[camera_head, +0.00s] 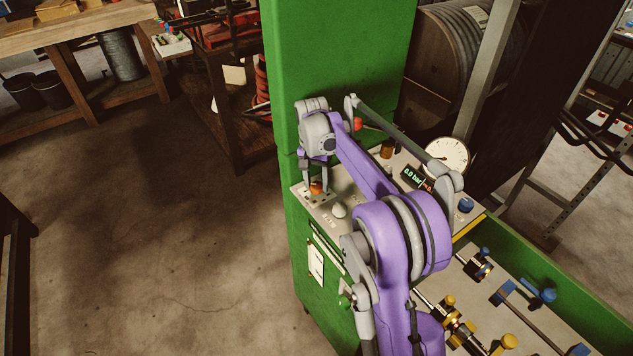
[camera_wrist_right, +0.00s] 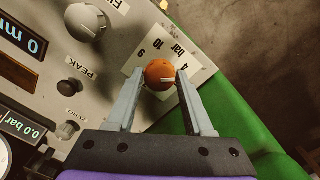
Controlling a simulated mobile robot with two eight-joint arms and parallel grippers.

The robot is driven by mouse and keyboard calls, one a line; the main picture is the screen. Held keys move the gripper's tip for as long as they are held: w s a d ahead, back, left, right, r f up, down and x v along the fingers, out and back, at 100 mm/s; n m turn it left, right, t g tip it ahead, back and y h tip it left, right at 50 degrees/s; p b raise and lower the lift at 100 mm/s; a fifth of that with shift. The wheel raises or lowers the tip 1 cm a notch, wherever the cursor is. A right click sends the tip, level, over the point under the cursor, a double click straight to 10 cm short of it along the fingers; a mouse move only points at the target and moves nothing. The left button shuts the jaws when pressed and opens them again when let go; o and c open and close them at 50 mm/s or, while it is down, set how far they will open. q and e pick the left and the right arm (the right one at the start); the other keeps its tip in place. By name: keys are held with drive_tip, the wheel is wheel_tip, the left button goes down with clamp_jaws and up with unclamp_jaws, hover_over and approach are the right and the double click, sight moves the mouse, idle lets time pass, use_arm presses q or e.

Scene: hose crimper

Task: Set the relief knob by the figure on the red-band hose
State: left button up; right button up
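The relief knob is a small orange knob (camera_wrist_right: 159,75) on a white scale plate (camera_wrist_right: 197,70) marked with figures and "bar". A pale line on its top points to the right in the right wrist view. My right gripper (camera_wrist_right: 161,78) has one finger on each side of the knob; whether the pads touch it is not clear. In the head view the same gripper (camera_head: 316,184) reaches down to the orange knob (camera_head: 316,188) at the panel's left end. No hose with a red band can be made out. My left gripper is out of view.
The grey panel (camera_head: 349,188) carries a white cone-shaped knob (camera_head: 339,210), a round gauge (camera_head: 447,155), a "0.0 bar" display (camera_head: 412,174) and a blue knob (camera_head: 466,205). A green-walled tray (camera_head: 550,271) at lower right holds brass and blue fittings. Open floor lies left.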

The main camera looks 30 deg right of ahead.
sight(314, 185)
drive_tip(key=o, duration=0.3)
drive_tip(key=r, duration=1)
drive_tip(key=shift+w+a+r+p, duration=0.15)
drive_tip(key=shift+w+r+p, duration=0.05)
drive_tip(key=shift+r+p, duration=0.2)
drive_tip(key=s+a+n+t, duration=0.3)
drive_tip(key=s+a+n, duration=0.2)
drive_tip(key=s+a, duration=0.55)
drive_tip(key=s+a+f+n+t, duration=0.1)
drive_tip(key=s+f, duration=0.2)
drive_tip(key=s, duration=0.3)
drive_tip(key=s+a+f+n+t, duration=0.1)
drive_tip(key=s+a+f+n, duration=0.1)
drive_tip(key=s+f, duration=0.2)
drive_tip(key=s+a+f+n+t, duration=0.1)
drive_tip(key=s+f, duration=0.3)
drive_tip(key=s, duration=0.4)
drive_tip(key=shift+a+f+n, duration=0.15)
drive_tip(key=shift+a+n, duration=0.1)
drive_tip(key=shift+n, duration=0.35)
